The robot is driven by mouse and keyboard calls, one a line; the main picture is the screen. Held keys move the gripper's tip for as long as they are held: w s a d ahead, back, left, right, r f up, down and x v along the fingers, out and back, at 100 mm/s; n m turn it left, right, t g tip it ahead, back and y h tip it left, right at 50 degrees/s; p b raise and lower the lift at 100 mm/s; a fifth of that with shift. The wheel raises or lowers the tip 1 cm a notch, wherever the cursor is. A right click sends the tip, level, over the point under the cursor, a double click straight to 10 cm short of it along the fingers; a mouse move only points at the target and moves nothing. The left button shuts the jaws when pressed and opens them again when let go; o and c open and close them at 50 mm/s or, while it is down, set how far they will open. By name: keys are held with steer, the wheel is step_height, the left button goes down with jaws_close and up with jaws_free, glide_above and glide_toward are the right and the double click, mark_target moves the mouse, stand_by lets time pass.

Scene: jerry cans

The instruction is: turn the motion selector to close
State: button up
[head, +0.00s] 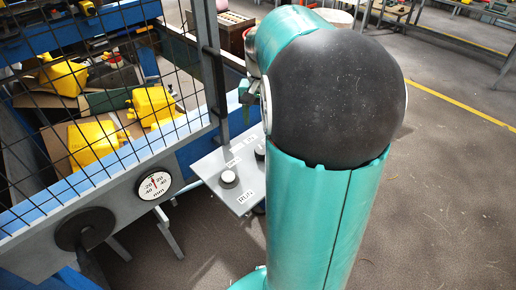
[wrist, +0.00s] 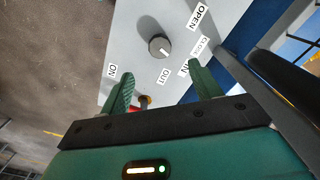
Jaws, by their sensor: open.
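In the wrist view a round grey knob (wrist: 159,45) with a pale pointer mark stands on a light grey panel (wrist: 125,40). Its mark points to the lower right. Labels OPEN (wrist: 201,17) and CLOSE (wrist: 205,46) lie to its right, OUT (wrist: 163,76) below it. I cannot tell for certain which knob is the motion selector. My gripper (wrist: 162,68) is open and empty, its green fingers apart just below the knob in the picture.
A wire mesh guard (head: 100,100) and blue frame stand left of the panel, with yellow jerry cans (head: 92,142) behind. A round dial (head: 154,184) sits left of the panel. Open floor (head: 450,200) lies right.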

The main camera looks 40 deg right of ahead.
step_height(320, 180, down, 12)
steer(key=shift+s+f, duration=0.1)
stand_by(0.4)
steer(key=c, duration=1)
